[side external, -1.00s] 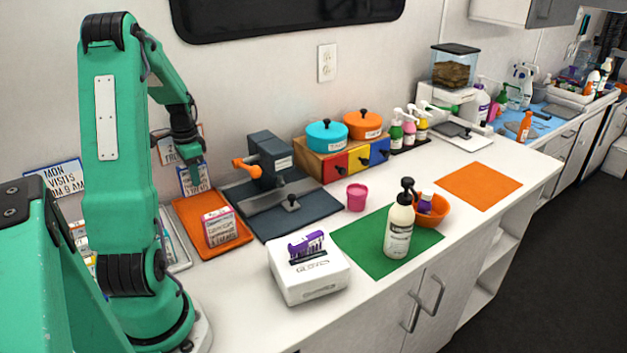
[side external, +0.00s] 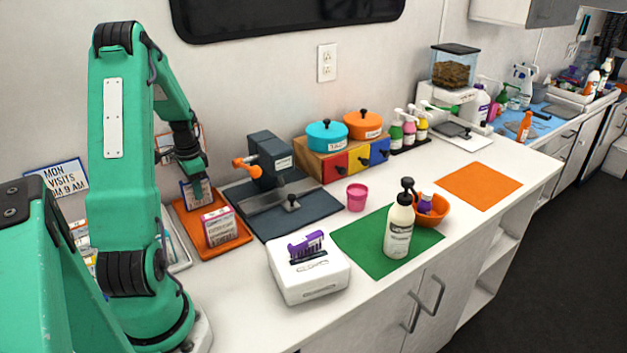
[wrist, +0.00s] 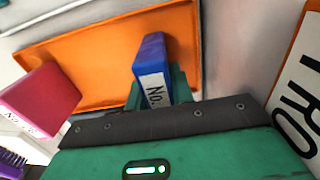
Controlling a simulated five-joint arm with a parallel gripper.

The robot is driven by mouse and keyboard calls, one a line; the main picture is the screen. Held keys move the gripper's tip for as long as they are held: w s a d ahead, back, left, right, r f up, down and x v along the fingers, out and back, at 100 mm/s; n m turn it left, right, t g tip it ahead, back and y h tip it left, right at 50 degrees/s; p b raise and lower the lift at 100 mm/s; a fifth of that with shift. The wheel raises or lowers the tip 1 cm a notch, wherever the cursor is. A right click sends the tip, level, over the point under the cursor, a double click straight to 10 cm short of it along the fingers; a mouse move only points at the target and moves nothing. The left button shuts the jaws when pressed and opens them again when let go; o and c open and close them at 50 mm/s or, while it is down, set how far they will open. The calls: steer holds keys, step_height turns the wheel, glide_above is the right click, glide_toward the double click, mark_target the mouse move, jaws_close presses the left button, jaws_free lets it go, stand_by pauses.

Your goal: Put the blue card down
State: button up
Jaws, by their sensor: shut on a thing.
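My gripper (side external: 196,184) is shut on the blue card (side external: 188,194) and holds it upright over the back part of the orange tray (side external: 238,247). In the wrist view the blue card (wrist: 153,62), with a white "No." label, stands between the green jaws (wrist: 160,92). The orange tray (wrist: 85,55) lies behind and below it. I cannot tell whether the card's lower edge touches the tray. A pink block of cards (side external: 222,229) stands on the front part of the tray; it also shows in the wrist view (wrist: 45,95).
A dark mat with a grey clamp device (side external: 270,152) lies right of the tray. A white box (side external: 310,278) with a purple brush (side external: 306,244) sits in front. A pink cup (side external: 356,197) and a green mat (side external: 350,240) are farther right. Wall signs (side external: 58,180) hang behind my arm.

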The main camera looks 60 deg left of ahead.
steer(key=shift+f, duration=0.15)
steer(key=o, duration=1)
step_height(320, 180, up, 12)
steer(key=shift+r, duration=0.2)
stand_by(0.5)
